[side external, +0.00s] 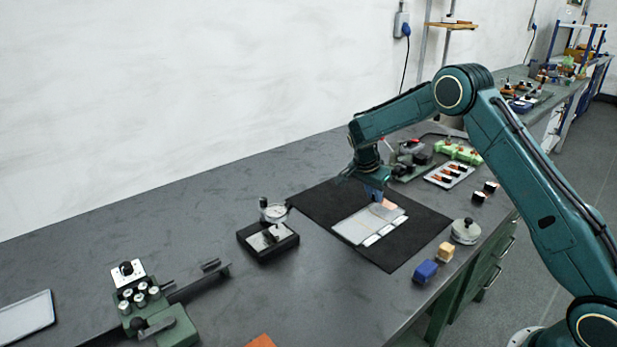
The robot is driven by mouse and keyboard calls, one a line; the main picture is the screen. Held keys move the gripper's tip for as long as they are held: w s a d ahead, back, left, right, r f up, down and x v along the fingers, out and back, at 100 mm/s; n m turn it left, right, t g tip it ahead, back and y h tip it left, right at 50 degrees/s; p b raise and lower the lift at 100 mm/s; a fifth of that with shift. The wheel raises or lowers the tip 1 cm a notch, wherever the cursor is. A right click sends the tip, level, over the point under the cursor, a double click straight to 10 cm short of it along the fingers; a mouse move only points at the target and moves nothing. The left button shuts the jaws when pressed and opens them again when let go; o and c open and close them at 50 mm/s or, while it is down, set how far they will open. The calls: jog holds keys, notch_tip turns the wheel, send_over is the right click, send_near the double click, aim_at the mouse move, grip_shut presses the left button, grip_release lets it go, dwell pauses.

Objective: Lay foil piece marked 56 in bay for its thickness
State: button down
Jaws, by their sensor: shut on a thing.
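My gripper (376,195) points down over the far right end of a pale tray (352,229) with white label tabs along its front edge. It is shut on a small copper-coloured foil piece (389,204), which shows just right of the fingertips. The foil is at the tray's right end bay; I cannot tell whether it touches the tray floor. The mark on the foil and the writing on the tabs are too small to read. The fingers hide part of the tray's far edge.
The tray lies on a black mat (403,254). A dial gauge on a black base (268,240) stands left. Green-and-black tools (413,163) and a rack (449,174) stand behind.

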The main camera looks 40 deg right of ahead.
jog(key=shift+f, duration=1.4)
dwell(2.4)
jog(key=c, duration=1.7)
grip_release()
jog(key=shift+r, duration=0.2)
jog(key=shift+r, duration=1.2)
jog(key=shift+r, duration=0.15)
jog(key=shift+o, duration=0.3)
jog(key=o, duration=0.5)
jog(key=shift+r, duration=0.15)
